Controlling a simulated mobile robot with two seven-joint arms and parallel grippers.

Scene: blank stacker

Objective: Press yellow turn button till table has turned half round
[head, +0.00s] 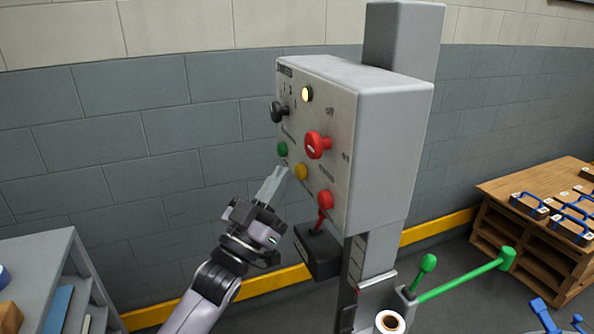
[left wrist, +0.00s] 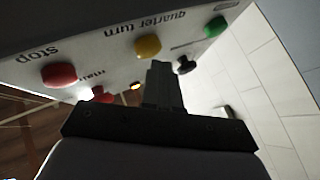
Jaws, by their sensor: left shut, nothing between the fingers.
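The yellow button (head: 301,172) is on the front of the grey control box (head: 393,125), between a green button (head: 282,149) and a red button (head: 325,199). In the left wrist view the yellow button (left wrist: 148,46) sits below the words "quarter turn". My left gripper (head: 284,172) is shut and empty, with its fingertips close beside the yellow button. In the left wrist view the fingertips (left wrist: 159,66) are just short of the button; I cannot tell whether they touch. The turning table is not clearly in view. My right gripper is not in view.
The box also carries a black knob (head: 279,112), a lit lamp (head: 307,94) and a large red knob (head: 318,145). A red-handled lever (head: 322,222) stands below. Green-handled levers (head: 465,275) are at lower right.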

